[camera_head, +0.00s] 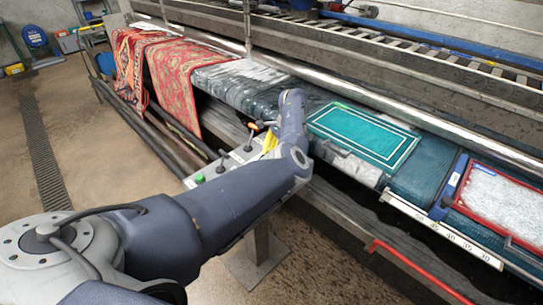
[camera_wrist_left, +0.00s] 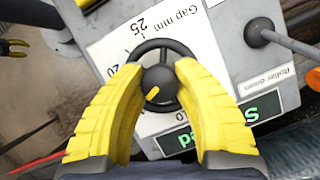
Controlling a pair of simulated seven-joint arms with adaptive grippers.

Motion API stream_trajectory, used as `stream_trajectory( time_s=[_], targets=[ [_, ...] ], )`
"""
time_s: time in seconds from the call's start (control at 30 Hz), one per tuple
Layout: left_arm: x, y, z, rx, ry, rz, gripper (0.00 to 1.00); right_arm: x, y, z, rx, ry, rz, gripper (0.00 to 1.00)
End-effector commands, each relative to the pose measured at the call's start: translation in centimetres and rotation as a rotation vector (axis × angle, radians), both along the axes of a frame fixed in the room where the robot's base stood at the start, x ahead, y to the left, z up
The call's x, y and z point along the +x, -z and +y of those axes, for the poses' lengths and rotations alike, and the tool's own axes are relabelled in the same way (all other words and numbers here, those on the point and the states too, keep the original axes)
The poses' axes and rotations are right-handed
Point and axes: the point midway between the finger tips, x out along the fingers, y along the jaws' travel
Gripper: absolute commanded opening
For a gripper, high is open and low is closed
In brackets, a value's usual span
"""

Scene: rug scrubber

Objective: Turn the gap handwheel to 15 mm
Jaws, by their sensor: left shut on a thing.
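The gap handwheel (camera_wrist_left: 166,78) is a small black ring with a dark round hub and a yellow pointer mark on it. In the head view only a yellow bit of that gripper (camera_head: 269,142) shows behind my arm, and the wheel is hidden.
A black-knobbed lever (camera_wrist_left: 260,32) by a "Roller down" label stands close right of the wheel. The control panel has a green button (camera_head: 199,179). Behind it lie a teal rug (camera_head: 362,134) and red rugs (camera_head: 175,70) on the machine. A red bar (camera_head: 420,268) runs along the front.

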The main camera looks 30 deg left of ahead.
Motion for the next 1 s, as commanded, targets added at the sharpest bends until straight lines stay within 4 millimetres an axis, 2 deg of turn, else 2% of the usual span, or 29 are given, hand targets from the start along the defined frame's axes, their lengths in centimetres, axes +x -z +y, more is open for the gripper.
stream_trajectory(
  time_s=[0.3,0.8,0.83,0.93,1.0],
  targets=[
    [-0.26,0.25,0.07,0.0,-0.09,0.009,0.01,0.0,0.0,-0.01,0.0,0.0,0.0,0.44],
    [-0.32,0.3,0.08,0.0,-0.104,0.01,0.01,0.01,0.0,-0.02,0.0,0.0,0.0,0.44],
    [-0.32,0.31,0.08,0.0,-0.104,0.01,0.34,0.01,0.0,-0.02,0.0,0.0,0.0,0.44],
    [-0.28,0.27,0.07,0.0,-0.103,0.009,0.45,0.01,0.0,-0.02,0.0,0.0,0.0,0.44],
    [-0.23,0.22,0.06,0.0,-0.104,0.006,0.46,0.0,0.0,-0.03,0.0,0.0,0.0,0.44]
  ],
)
